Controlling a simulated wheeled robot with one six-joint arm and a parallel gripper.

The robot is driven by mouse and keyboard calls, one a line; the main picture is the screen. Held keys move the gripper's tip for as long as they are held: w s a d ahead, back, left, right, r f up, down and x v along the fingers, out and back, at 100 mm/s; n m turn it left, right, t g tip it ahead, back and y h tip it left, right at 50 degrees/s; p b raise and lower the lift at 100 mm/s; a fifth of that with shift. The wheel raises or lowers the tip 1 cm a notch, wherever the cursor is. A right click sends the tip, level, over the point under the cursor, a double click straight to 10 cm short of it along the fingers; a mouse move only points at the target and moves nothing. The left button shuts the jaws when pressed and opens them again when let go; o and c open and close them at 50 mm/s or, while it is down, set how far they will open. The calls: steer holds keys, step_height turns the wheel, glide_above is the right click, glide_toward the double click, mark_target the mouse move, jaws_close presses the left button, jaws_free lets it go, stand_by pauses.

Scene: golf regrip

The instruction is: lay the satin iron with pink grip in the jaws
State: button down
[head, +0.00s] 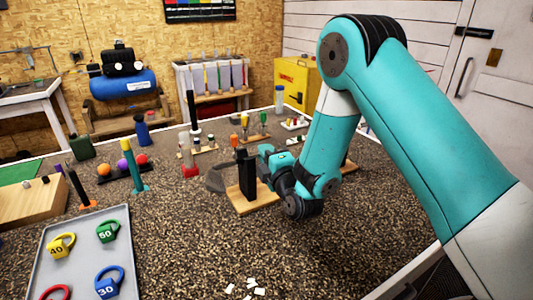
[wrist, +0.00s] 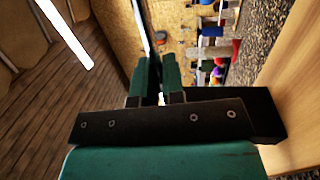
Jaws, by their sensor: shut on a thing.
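My gripper (wrist: 155,85) is shut in the wrist view, its two teal fingers close together on a thin pale shaft (wrist: 141,25). I take it for the satin iron; its pink grip and its head do not show clearly in either view. In the head view my gripper (head: 268,156) is right beside the black upright jaws (head: 246,178), which stand on a wooden base board (head: 240,205). I cannot tell whether the shaft lies between the jaws. A black block also shows near the gripper in the wrist view (wrist: 265,108).
A grey tray (head: 45,270) with numbered coloured weights is at the front left. A grey cloth-like thing (head: 214,180) lies left of the board. The speckled bench top in front is mostly clear.

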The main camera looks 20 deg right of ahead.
steer(key=shift+f, duration=0.3)
steer(key=c, duration=1.1)
jaws_free()
steer(key=shift+c, duration=0.2)
